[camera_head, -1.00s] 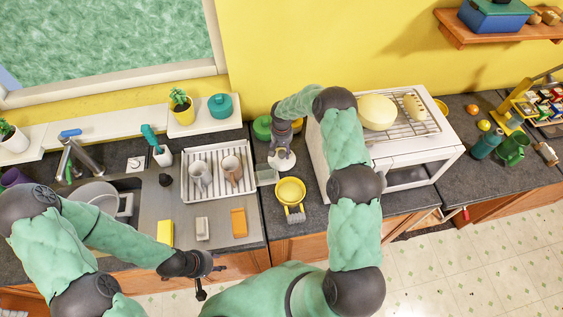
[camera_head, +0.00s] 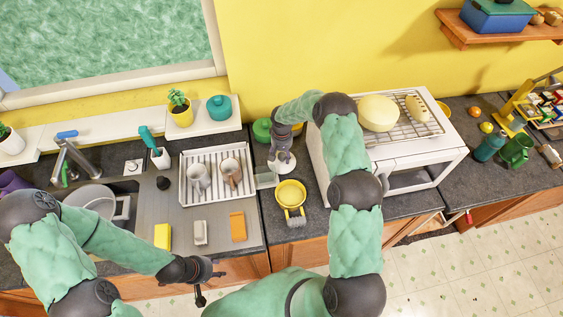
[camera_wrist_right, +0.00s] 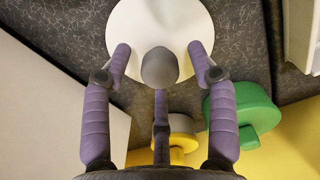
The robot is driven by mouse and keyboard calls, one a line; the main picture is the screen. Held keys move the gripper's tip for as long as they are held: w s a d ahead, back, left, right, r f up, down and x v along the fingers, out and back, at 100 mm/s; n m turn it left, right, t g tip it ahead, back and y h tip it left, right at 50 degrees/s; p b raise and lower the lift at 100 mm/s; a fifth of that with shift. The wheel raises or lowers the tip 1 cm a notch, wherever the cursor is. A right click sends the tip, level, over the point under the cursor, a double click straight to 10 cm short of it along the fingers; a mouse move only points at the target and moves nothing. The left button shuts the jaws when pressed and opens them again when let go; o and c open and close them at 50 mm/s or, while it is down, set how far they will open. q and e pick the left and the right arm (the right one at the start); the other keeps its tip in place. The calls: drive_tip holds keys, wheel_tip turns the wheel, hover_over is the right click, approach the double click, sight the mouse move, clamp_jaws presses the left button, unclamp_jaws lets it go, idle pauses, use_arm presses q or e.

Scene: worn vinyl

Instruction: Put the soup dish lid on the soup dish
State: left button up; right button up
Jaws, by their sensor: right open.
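A white round lid with a grey knob (camera_wrist_right: 122,30) lies on the dark counter, and its white edge shows in the head view (camera_head: 284,167). My right gripper (camera_wrist_right: 160,62) is open above it, with one finger on each side of the knob. In the head view my right gripper (camera_head: 281,150) partly hides the lid. A yellow bowl with a handle (camera_head: 290,193) stands just in front of the lid; I cannot tell for sure whether it is the soup dish. My left gripper (camera_head: 208,285) is empty near the counter's front edge, its fingers apart.
The white oven (camera_head: 415,162) stands close to the right of the lid. A green pot (camera_wrist_right: 240,112) and a yellow item (camera_wrist_right: 180,157) are close behind it. A dish rack (camera_head: 205,196) with two mugs is at left. Sponges lie by the sink.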

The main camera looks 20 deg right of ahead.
drive_tip(key=shift+f+b, duration=0.1)
drive_tip(key=shift+b, duration=0.6)
idle(0.3)
clamp_jaws()
